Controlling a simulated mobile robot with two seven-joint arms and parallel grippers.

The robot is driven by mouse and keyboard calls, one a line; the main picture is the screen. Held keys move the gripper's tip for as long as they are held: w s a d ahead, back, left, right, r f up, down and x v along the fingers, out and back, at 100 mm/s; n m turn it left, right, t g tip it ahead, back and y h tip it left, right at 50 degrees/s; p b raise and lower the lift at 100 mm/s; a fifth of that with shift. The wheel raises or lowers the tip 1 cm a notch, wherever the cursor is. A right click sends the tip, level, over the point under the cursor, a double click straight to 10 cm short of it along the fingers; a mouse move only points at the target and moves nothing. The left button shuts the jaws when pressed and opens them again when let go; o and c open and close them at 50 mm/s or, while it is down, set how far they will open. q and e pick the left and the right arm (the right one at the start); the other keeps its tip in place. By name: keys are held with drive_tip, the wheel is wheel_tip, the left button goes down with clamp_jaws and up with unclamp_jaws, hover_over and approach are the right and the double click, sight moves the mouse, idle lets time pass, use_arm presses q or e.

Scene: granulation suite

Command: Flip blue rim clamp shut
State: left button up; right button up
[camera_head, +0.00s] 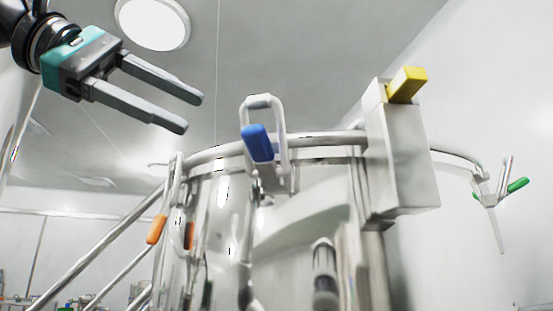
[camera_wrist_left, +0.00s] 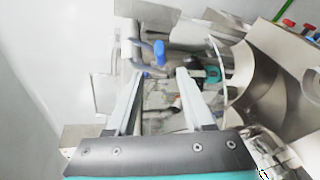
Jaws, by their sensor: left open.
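The blue rim clamp (camera_head: 257,143) sits on the front rim of the steel vessel. Its blue-tipped lever sticks out towards me, and its metal wire loop (camera_head: 280,118) stands up above the rim. My left gripper (camera_head: 194,113) is open and empty, up and to the left of the clamp and apart from it. In the left wrist view the blue handle (camera_wrist_left: 159,53) appears beyond and between the open fingers (camera_wrist_left: 160,75). My right gripper does not show.
The steel vessel (camera_head: 220,205) carries an orange-handled clamp (camera_head: 156,229) at left and a green-handled one (camera_head: 517,185) at right. A grey box with a yellow block (camera_head: 407,84) stands at the rim, right of the blue clamp.

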sight(274, 151)
use_arm(q)
drive_tip(key=x, duration=1.3)
drive_tip(key=shift+w+d+f, duration=0.1)
drive_tip(key=shift+w+d, duration=0.05)
drive_tip(key=shift+d, duration=0.2)
clamp_jaws()
idle(0.7)
